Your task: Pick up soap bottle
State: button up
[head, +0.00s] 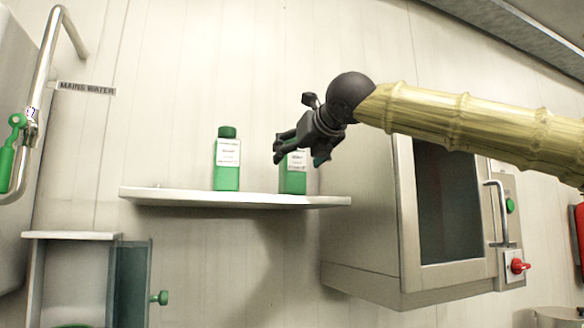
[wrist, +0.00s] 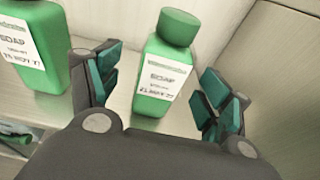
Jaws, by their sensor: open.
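Two green soap bottles with white labels stand upright on a white wall shelf (head: 150,196). The left soap bottle (head: 228,178) is in clear view in the head view; part of it also shows at the left of the wrist view (wrist: 38,60). The right soap bottle (head: 292,184) is partly hidden behind my gripper (head: 299,152) in the head view. In the wrist view this right bottle (wrist: 152,105) stands between the two spread fingers of my gripper (wrist: 164,88), with visible gaps on both sides. My gripper is open and holds nothing.
A wall-mounted cabinet (head: 370,278) with a dark window stands close right of the shelf. A pipe with a green valve handle (head: 8,155) is at the left. A small glass-sided box (head: 132,280) is below the shelf's left end.

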aim_at(298, 155)
jog(key=shift+w+a+r+p, duration=0.1)
jog(key=shift+w+r+p, duration=0.05)
jog(key=shift+w+p, duration=0.35)
jog(key=p+x, duration=0.1)
jog(key=x, duration=0.3)
jog(key=shift+w, duration=0.1)
jog(key=shift+c, duration=0.8)
jog(key=c, duration=1.3)
